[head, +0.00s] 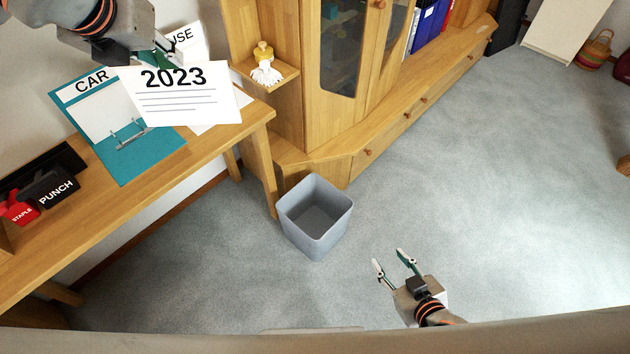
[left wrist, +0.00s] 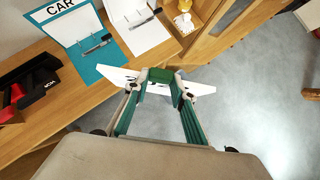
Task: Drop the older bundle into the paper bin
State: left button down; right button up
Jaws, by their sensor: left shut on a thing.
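A white paper bundle (head: 185,103) marked 2023 is in my left gripper (head: 160,58), which is shut on its upper edge and holds it above the desk. In the left wrist view the bundle (left wrist: 118,78) shows edge-on between the fingers (left wrist: 168,76). The grey paper bin (head: 315,216) stands on the floor beside the desk end and looks empty. My right gripper (head: 393,264) is open and empty, in front of the bin to its right. No second bundle can be made out.
The open teal CAR folder (head: 138,160) lies on the desk (head: 215,146). A second folder (head: 190,38), lettered "USE", is partly hidden behind the bundle. A black punch (head: 52,185) and red stapler (head: 20,212) lie left. A wooden cabinet (head: 335,140) stands behind the bin.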

aim_at(312, 231)
jog(key=i+l+u, duration=0.15)
jog(key=l+u, duration=0.15)
jog(key=i+l+u, duration=0.1)
jog(key=l+u, duration=0.5)
jog(key=i+l, duration=0.05)
